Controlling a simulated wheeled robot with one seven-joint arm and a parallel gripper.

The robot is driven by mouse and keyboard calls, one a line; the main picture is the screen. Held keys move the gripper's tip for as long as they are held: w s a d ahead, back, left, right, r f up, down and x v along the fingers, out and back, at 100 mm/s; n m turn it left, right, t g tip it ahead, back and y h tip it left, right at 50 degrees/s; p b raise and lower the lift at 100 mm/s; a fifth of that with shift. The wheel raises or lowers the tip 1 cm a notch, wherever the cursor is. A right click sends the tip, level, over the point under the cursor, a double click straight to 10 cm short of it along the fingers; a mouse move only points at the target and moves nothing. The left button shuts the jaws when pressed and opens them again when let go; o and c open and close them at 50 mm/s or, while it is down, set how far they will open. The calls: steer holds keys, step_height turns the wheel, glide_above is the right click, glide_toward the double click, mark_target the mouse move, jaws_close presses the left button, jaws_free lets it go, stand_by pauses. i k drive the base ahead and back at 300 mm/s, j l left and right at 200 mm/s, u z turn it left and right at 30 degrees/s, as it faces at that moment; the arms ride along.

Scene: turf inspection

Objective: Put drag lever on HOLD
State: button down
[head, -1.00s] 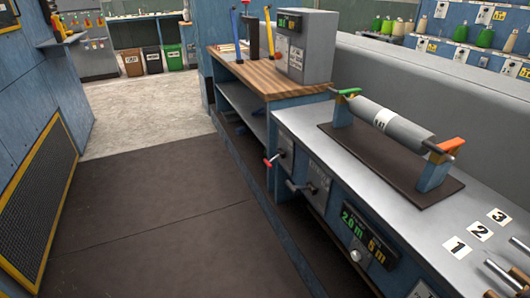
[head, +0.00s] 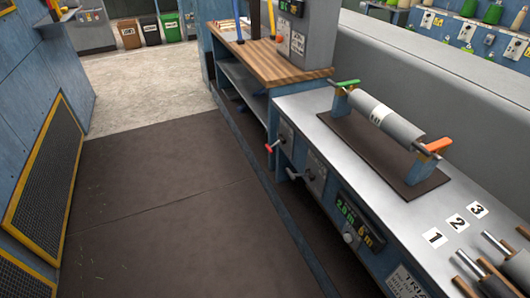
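Two small levers stick out from the front of the blue bench on the right. One has a red grip (head: 270,148). The other, a dark lever (head: 294,174), sits nearer on a grey panel (head: 316,178). Their labels are too small to read, so I cannot tell which is the drag lever or where HOLD is marked. My gripper is not in view.
A grey roller (head: 380,118) rests in a stand on the bench top. A display (head: 358,224) with green and yellow figures and a round knob (head: 348,238) are on the bench front. The dark floor mat (head: 180,210) left of the bench is clear.

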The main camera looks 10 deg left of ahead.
mark_target(275, 144)
steer(key=i+j+u, duration=0.1)
steer(key=i+j, duration=0.7)
steer(key=i, duration=0.15)
steer(key=i+j+u, duration=0.15)
steer(key=i+j, duration=0.25)
steer(key=i+j+u, duration=0.1)
steer(key=i+j, duration=0.25)
steer(key=i, duration=0.3)
